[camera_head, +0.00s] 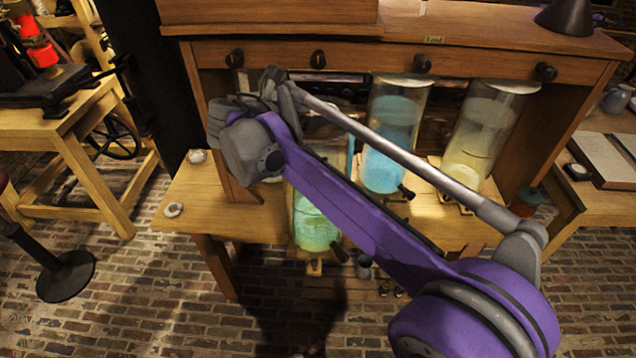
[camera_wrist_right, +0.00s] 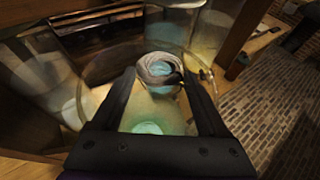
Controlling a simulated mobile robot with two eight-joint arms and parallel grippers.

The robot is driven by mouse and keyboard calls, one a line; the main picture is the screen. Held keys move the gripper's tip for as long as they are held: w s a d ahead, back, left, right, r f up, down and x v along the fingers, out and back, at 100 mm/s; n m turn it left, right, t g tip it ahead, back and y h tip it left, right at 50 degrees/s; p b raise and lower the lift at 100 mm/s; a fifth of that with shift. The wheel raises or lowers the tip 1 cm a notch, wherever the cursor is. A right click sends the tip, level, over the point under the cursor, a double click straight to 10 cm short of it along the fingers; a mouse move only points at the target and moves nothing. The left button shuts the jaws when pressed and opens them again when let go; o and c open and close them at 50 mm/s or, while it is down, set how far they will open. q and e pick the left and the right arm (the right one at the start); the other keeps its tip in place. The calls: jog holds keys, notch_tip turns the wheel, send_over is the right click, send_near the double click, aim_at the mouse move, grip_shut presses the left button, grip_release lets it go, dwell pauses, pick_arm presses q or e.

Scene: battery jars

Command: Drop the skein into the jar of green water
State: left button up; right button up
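My right gripper reaches in behind the purple arm in the camera_head view; its fingers are hidden there. In the camera_wrist_right view, the right gripper (camera_wrist_right: 160,75) has a pale grey, ring-shaped skein (camera_wrist_right: 152,62) filling the gap between its two dark fingertips. It seems gripped. Clear glass and a patch of green liquid (camera_wrist_right: 150,127) show below it. In the camera_head view, the jar of green water (camera_head: 314,228) stands upright on the bench, partly hidden by my arm. My left gripper is not in view.
A jar of blue water (camera_head: 388,150) and a jar of yellowish water (camera_head: 474,140) stand to the right of the green one, with dark taps at their fronts. A wooden drawer shelf (camera_head: 285,55) runs above the jars.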

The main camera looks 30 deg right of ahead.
jog(key=o, duration=0.3)
jog(key=v, duration=1.1)
